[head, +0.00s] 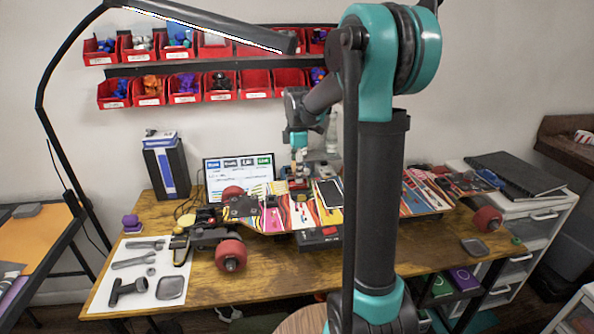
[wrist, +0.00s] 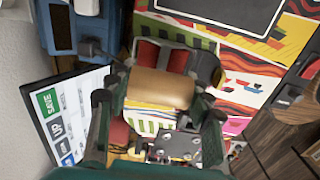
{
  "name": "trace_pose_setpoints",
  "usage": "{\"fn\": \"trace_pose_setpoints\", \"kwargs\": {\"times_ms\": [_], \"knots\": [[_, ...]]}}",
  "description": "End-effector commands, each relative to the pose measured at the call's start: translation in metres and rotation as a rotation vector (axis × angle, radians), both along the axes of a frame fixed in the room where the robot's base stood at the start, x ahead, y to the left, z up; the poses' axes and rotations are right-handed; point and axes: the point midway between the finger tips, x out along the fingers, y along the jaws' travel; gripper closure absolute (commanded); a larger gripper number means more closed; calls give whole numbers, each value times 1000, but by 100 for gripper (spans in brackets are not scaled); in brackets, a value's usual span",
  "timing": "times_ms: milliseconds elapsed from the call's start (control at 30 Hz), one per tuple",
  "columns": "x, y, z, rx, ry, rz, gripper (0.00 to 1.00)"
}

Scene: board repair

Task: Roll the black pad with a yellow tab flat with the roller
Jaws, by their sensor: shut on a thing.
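My gripper (head: 299,152) points down over the middle of the patterned skateboard deck (head: 273,216). In the wrist view my gripper (wrist: 158,100) is shut on the pale wooden handle of the roller (wrist: 160,87). The roller's red head shows beyond the handle, in a dark frame; in the head view the roller (head: 299,168) stands about upright with its red end low at the deck. I cannot tell whether it touches. A dark piece (wrist: 207,68) with a small yellowish edge, perhaps the black pad, lies beside the red head, partly hidden.
A dark, light-edged rectangle (head: 329,193) lies on the deck right of the roller. A lit screen (head: 238,173) and a blue-black box (head: 166,165) stand behind. Tools lie on a white sheet (head: 125,290) at the left. Red bins (head: 255,84) hang on the wall.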

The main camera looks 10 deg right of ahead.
Motion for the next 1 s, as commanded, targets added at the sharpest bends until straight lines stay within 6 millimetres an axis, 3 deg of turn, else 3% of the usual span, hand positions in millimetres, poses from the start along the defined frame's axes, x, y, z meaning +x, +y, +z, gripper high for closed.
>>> {"fn": "trace_pose_setpoints", "kwargs": {"times_ms": [1000], "knots": [[-44, 0, -2, 0, 0, 0, 72]]}}
